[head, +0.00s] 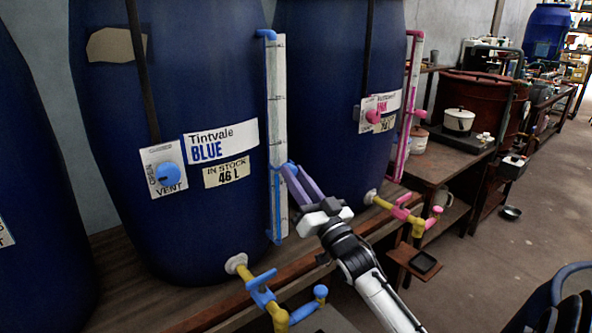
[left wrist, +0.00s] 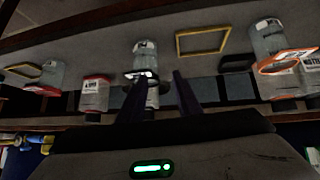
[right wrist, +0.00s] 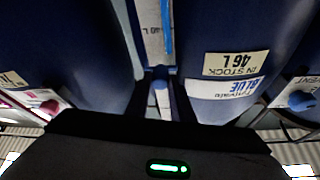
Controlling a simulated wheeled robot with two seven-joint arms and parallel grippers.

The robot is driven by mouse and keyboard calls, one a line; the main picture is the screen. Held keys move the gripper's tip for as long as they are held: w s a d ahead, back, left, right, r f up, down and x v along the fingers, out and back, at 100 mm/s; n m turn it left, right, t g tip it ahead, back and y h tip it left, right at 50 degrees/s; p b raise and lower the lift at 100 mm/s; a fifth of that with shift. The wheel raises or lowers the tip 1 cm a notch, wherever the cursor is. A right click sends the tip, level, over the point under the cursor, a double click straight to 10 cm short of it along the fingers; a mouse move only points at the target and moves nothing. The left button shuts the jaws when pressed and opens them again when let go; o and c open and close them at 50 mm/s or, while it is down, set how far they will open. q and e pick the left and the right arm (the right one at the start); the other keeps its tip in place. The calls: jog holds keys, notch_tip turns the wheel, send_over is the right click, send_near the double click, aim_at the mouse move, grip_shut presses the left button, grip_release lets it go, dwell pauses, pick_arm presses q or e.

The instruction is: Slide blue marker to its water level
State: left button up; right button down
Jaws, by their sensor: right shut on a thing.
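The blue vat (head: 180,110) is labelled Tintvale Blue, 46 L. Its white gauge board (head: 281,90) stands upright on its right side, with a thin sight tube. The tube's lower part is blue (head: 275,205), up to about the marker's height. The blue marker (head: 291,164) is on the board, partly covered by my right gripper (head: 290,172). That gripper is shut on it. The marker also shows between the fingers in the right wrist view (right wrist: 160,72). My left gripper (left wrist: 158,74) is open and empty in the left wrist view, facing shelves.
A second vat (head: 325,80) with a pink gauge (head: 412,90) stands just to the right. A blue-handled tap (head: 262,288) and a pink-handled tap (head: 405,213) project forward. The left wrist view shows jars (left wrist: 95,95) and a yellow frame (left wrist: 203,42).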

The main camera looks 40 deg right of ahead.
notch_tip(320, 180, down, 2)
jog(key=shift+f, duration=0.2)
jog(key=c, duration=1.5)
grip_release()
jog(key=shift+c, duration=0.2)
pick_arm(q)
jog(key=shift+d+f, duration=0.2)
jog(key=shift+d, duration=0.15)
jog(key=shift+f+b, duration=0.35)
jog(key=shift+b, duration=0.3)
pick_arm(e)
jog(key=v, duration=1)
jog(key=shift+s, duration=0.15)
